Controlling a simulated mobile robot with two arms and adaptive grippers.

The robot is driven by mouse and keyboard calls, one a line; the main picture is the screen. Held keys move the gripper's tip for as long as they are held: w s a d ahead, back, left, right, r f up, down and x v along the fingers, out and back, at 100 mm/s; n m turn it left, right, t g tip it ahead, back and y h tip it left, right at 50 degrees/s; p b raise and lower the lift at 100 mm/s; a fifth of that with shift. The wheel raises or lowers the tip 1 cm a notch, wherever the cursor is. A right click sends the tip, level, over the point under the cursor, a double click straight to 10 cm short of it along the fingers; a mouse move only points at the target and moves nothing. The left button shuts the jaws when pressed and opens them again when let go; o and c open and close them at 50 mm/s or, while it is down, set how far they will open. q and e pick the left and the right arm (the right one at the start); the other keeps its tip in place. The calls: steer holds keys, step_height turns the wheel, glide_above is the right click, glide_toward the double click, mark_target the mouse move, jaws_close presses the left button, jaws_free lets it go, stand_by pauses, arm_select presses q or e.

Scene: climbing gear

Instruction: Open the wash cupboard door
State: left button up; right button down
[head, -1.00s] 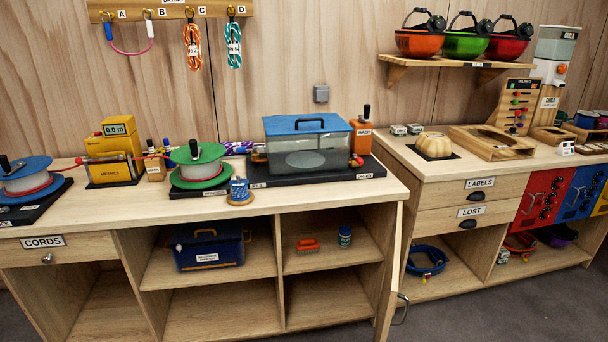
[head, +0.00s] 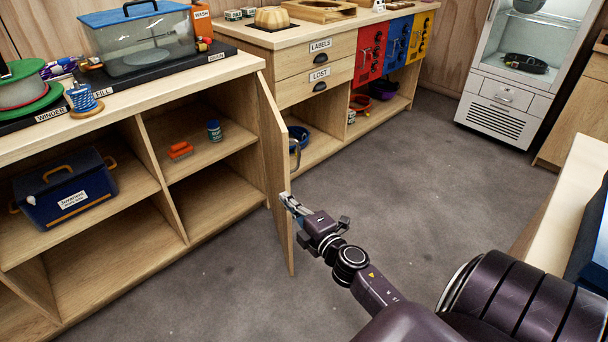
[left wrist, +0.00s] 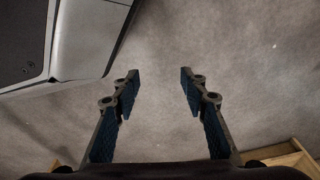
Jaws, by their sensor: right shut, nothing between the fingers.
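The wash cupboard door (head: 273,160) stands swung out from the right end of the long bench, seen nearly edge-on in the head view. Its metal handle (head: 295,154) is on the outer, right-hand face. The compartment behind it is exposed, with an orange item (head: 180,150) and a blue jar (head: 214,130) on its shelf. My right gripper (head: 288,203) is shut and empty, below the handle at the door's outer side; I cannot tell whether it touches the door. My left gripper (left wrist: 158,85) is open and empty above the floor in the left wrist view.
A blue toolbox (head: 65,190) sits in the open shelf to the left. A drawer unit (head: 318,75) stands behind the door. The grey floor (head: 400,190) is clear to the right, up to a white glass-fronted cabinet (head: 508,94). A pale counter (head: 570,215) edges the right.

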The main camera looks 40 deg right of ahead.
mark_target(284, 173)
arm_select(q)
steer(key=shift+w+r+b, duration=0.4)
steer(key=shift+w+r, duration=0.5)
steer(key=shift+w, duration=0.2)
arm_select(e)
steer(key=shift+n+t, duration=0.3)
steer(key=shift+n, duration=0.3)
steer(key=shift+w+d+r, duration=0.35)
steer(key=shift+w+d, duration=0.45)
steer(key=shift+w, duration=0.55)
steer(key=shift+w+d+r, duration=0.3)
steer(key=shift+w+d, duration=0.55)
steer(key=shift+w, duration=0.55)
steer(key=shift+w+d+r, duration=0.35)
steer(key=shift+w+d, duration=0.45)
steer(key=shift+w, duration=0.55)
arm_select(q)
steer(key=shift+f, duration=0.1)
arm_select(e)
steer(key=shift+d, duration=0.1)
